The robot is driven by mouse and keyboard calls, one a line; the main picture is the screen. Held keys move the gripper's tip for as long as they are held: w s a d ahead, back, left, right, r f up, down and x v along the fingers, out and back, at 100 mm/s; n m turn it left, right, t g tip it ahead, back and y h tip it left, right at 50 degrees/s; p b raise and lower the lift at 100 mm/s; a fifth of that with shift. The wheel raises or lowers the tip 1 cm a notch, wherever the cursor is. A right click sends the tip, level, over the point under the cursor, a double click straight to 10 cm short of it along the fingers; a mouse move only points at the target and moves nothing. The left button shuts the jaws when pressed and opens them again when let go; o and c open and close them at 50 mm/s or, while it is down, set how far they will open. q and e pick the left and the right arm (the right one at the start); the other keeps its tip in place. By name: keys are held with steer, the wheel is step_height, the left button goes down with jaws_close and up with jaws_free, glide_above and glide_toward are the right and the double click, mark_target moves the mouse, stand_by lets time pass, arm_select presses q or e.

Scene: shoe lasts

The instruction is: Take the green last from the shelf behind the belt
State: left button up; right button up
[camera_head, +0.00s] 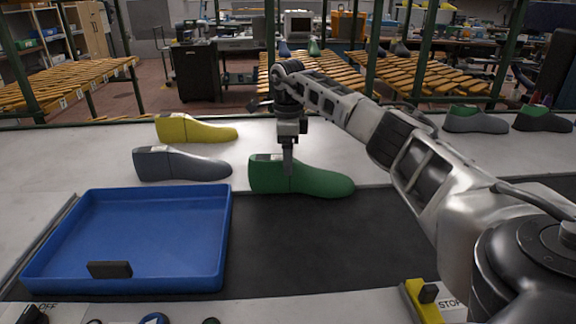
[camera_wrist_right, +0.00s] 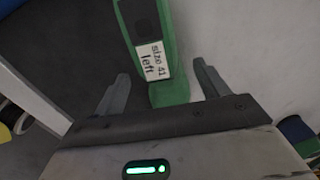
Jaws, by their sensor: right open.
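The green last (camera_head: 318,183) lies on its sole at the front edge of the pale shelf (camera_head: 270,135), behind the dark belt (camera_head: 320,240), its toe to the right. My right gripper (camera_head: 288,165) is over its heel end, pointing down. In the right wrist view the green last (camera_wrist_right: 170,90) shows between the two open fingers of my right gripper (camera_wrist_right: 162,72), with a white label reading "size 41 left". A gap shows on each side, and whether a finger touches it cannot be told. My left gripper is not in view.
A grey last (camera_head: 185,165) and a yellow last (camera_head: 195,130) lie left on the shelf. Two grey and green lasts (camera_head: 475,122) (camera_head: 543,120) lie at the right. A blue tray (camera_head: 130,240) sits on the belt at the left. The belt right of it is clear.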

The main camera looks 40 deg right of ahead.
step_height(320, 180, down, 2)
steer(key=shift+f, duration=0.55)
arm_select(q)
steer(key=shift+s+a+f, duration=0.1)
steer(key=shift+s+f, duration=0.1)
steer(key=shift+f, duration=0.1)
arm_select(e)
steer(key=shift+f, duration=0.2)
